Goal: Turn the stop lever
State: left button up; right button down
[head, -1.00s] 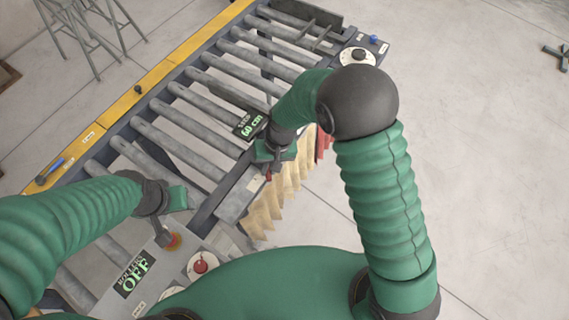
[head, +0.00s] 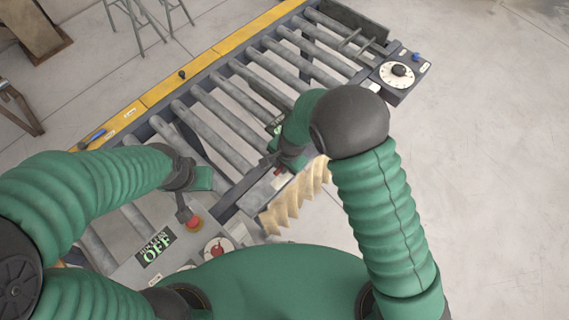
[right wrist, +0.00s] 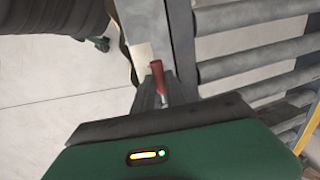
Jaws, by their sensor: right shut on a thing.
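The stop lever, with a red handle (right wrist: 157,76), stands at the side rail of the roller conveyor. In the head view a small red part of it (head: 279,171) shows just below my right gripper (head: 275,164). In the right wrist view my right gripper (right wrist: 155,92) is shut on the lever, with its red end sticking out past the fingers. The lever's base is mostly hidden. My left gripper (head: 184,214) is low over the control panel, beside a red-orange knob (head: 194,223). Its finger opening is not clear.
The roller conveyor (head: 225,128) has a yellow far rail (head: 214,55). A white dial (head: 398,73) sits at the far end. Tan pleated strips (head: 297,198) hang beside the rail. Floor is clear at right.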

jog(key=shift+w+a+r, duration=0.1)
jog(key=shift+w, duration=0.05)
dwell(0.3)
jog(key=c, duration=1.6)
grip_release()
jog(key=shift+o, duration=1.2)
jog(key=shift+a, duration=0.15)
notch_tip(320, 180, up, 16)
jog(key=s+d+b, duration=0.1)
jog(key=s+d, duration=0.1)
jog(key=shift+s+r+b, duration=0.15)
jog(key=shift+s+b, duration=0.05)
jog(key=shift+b, duration=0.2)
jog(key=shift+d, duration=0.1)
